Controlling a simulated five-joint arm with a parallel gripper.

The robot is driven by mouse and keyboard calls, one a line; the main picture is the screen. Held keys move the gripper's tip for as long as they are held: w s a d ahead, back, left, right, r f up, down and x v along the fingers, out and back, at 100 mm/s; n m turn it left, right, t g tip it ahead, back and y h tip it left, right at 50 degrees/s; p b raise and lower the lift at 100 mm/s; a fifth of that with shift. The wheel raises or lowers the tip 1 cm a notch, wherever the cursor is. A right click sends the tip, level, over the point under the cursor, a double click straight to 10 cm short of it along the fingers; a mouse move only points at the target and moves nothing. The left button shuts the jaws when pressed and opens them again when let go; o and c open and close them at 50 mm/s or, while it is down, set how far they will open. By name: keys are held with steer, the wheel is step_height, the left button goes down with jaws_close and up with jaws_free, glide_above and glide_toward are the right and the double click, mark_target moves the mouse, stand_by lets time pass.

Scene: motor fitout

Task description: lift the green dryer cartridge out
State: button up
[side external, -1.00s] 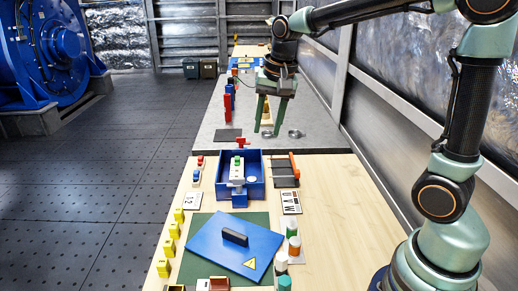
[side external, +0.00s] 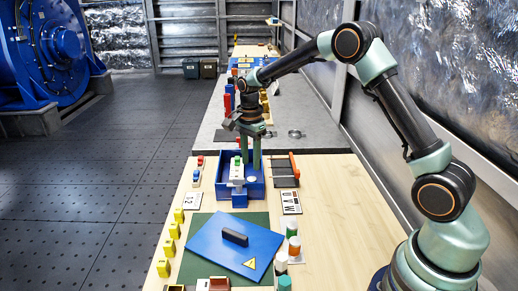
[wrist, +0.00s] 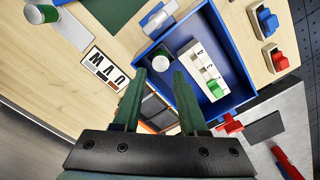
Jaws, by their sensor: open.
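My gripper (side external: 253,167) is open and points down over the right part of the blue box (side external: 225,181). In the wrist view, the fingertips of my gripper (wrist: 158,76) are spread on either side of a white round top (wrist: 161,64) inside the box. A dark green edge shows beside this top, which fits the green dryer cartridge, but its body is mostly hidden. Whether the fingers touch it I cannot tell. A white terminal strip (wrist: 199,66) with a green block (wrist: 213,88) stands beside it in the box.
A blue lid (side external: 225,252) with a black handle lies on the green mat in front. A dark rack (side external: 285,171) and a lettered card (side external: 291,202) lie right of the box.

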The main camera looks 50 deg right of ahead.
mark_target(252, 179)
steer(key=f, duration=0.7)
steer(key=shift+d+f, duration=0.1)
steer(key=shift+d, duration=0.25)
jaws_close()
